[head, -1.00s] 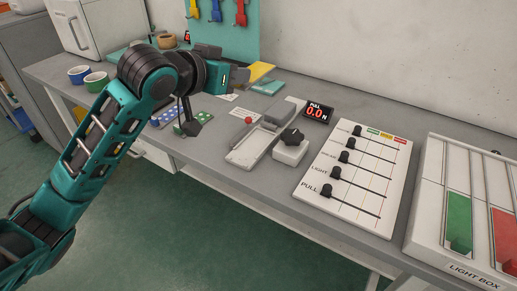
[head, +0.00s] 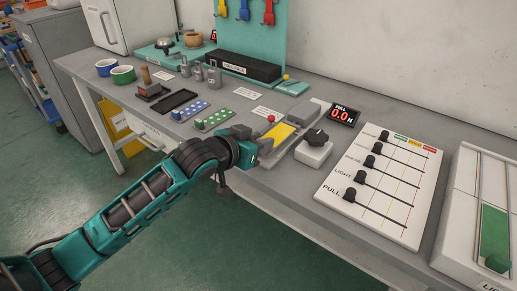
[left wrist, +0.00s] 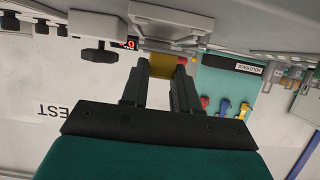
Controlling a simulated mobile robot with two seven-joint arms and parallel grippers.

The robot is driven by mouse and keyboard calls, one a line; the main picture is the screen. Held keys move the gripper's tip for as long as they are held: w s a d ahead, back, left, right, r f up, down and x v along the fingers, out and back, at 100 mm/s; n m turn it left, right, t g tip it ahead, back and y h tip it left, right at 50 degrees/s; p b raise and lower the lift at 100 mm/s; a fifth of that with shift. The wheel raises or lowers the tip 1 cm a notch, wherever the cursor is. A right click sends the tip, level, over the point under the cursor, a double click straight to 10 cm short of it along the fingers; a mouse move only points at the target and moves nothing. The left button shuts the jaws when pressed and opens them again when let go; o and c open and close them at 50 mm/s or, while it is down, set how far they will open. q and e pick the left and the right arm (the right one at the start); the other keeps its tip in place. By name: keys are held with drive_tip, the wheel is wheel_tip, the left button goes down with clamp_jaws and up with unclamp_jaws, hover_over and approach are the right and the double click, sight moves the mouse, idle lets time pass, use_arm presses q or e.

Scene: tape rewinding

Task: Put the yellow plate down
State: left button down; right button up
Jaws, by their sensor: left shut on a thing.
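The fixture (left wrist: 172,20) is just beyond the plate. I cannot tell whether the plate touches the tray floor. My right gripper is not in view.
A white box with a black knob (head: 315,138) stands just right of the fixture, with the PULL display (head: 341,115) behind it. A slider panel (head: 380,190) lies farther right. Green and blue dotted plates (head: 213,119) lie to the left. A black bar (head: 248,67) stands at the back.

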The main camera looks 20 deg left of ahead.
use_arm(q)
drive_tip(key=shift+f, duration=0.8)
drive_tip(key=shift+f, duration=0.1)
drive_tip(key=c, duration=0.8)
unclamp_jaws()
drive_tip(key=shift+f, duration=0.1)
drive_tip(key=shift+c, duration=0.2)
drive_tip(key=shift+s+a+r, duration=0.1)
drive_tip(key=shift+r, duration=0.1)
drive_tip(key=p+v, duration=0.1)
drive_tip(key=v, duration=1)
drive_tip(key=s+d+f+g+y, duration=0.1)
drive_tip(key=s+f, duration=0.6)
drive_tip(key=f, duration=0.4)
drive_tip(key=s+f+n+g+y, duration=0.1)
drive_tip(key=s+f, duration=0.6)
drive_tip(key=f, duration=0.4)
drive_tip(key=shift+d+y+p, duration=0.3)
drive_tip(key=shift+d+p, duration=0.05)
drive_tip(key=shift+d, duration=0.05)
